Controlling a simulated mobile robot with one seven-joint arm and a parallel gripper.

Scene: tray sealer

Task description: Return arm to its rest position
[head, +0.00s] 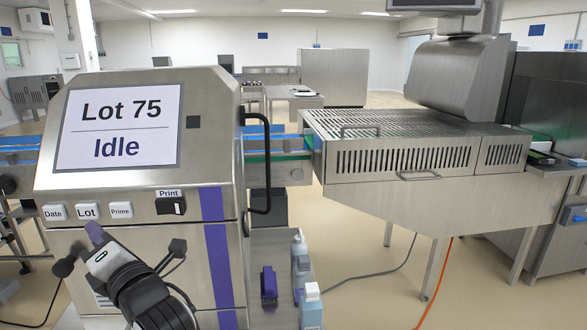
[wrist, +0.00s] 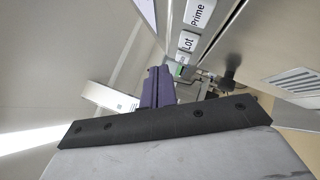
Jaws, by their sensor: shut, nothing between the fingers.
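My gripper (head: 93,230) is at the lower left of the head view, in front of the steel machine (head: 222,120) and just below its button row. Its purple fingers are shut with nothing between them, and they also show in the wrist view (wrist: 157,86). My arm reaches up from the bottom edge. The machine's screen (head: 120,126) reads "Lot 75" and "Idle". Below it are the Date (head: 55,212), Lot (head: 87,211) and Prime (head: 121,209) buttons and a black Print switch (head: 171,206). The wrist view shows the Lot (wrist: 188,42) and Prime (wrist: 201,14) labels beyond the fingers.
A black handle (head: 262,160) sticks out at the machine's right side. Spray bottles (head: 311,306) and a purple item (head: 269,286) stand low to its right. A steel conveyor housing (head: 400,150) fills the right. An orange cable (head: 434,285) crosses the floor.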

